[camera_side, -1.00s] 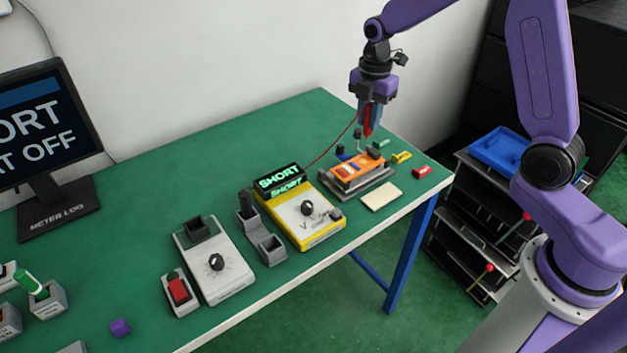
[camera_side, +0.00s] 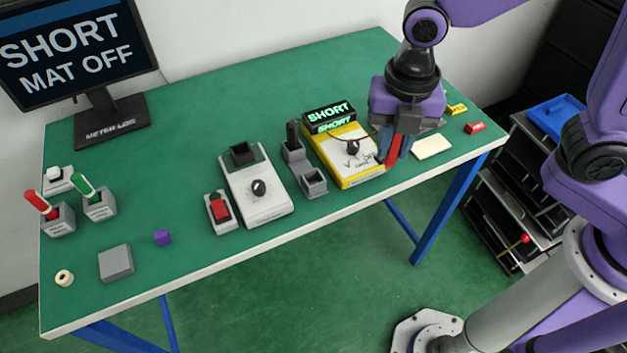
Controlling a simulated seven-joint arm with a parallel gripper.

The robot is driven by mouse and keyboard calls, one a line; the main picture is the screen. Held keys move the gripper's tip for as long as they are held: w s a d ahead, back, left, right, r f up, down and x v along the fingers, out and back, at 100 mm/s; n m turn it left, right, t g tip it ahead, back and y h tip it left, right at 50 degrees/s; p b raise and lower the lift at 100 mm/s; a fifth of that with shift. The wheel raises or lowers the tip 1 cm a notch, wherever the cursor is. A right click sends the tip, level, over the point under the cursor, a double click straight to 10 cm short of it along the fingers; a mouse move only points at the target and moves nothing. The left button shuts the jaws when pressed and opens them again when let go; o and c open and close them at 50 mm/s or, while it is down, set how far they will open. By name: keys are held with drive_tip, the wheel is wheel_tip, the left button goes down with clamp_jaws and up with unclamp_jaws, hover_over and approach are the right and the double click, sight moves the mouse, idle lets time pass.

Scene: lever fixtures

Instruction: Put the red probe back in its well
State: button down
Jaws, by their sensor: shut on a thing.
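My gripper (camera_side: 397,158) is shut on the red probe (camera_side: 393,150), which hangs point-down between the fingers. It is just right of the yellow meter (camera_side: 350,173), near the table's front edge, and partly overlaps the meter's right side in view. A thin red lead (camera_side: 365,137) runs from the meter toward the probe. Left of the meter stands a grey two-part probe holder (camera_side: 303,170). Its rear part holds a black probe (camera_side: 292,132) upright; its front well (camera_side: 314,181) looks empty. The meter's display (camera_side: 329,113) reads SHORT. The probe's tip is not clearly visible.
The monitor (camera_side: 70,45) reads SHORT MAT OFF. A pale pad (camera_side: 432,146) lies right of my gripper. The orange board is hidden behind my gripper. The table's back is clear.

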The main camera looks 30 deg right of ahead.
drive_tip(key=w+a+f, duration=0.5)
drive_tip(key=w+f, duration=0.1)
drive_tip(key=w, duration=0.1)
drive_tip(key=w+a+f, duration=0.3)
drive_tip(key=w+f, duration=0.1)
drive_tip(key=shift+a, duration=0.3)
drive_tip(key=shift+s+f, duration=0.1)
drive_tip(key=shift+f, duration=1.35)
drive_tip(key=shift+f, duration=0.2)
drive_tip(key=c, duration=1)
unclamp_jaws()
drive_tip(key=shift+r, duration=0.15)
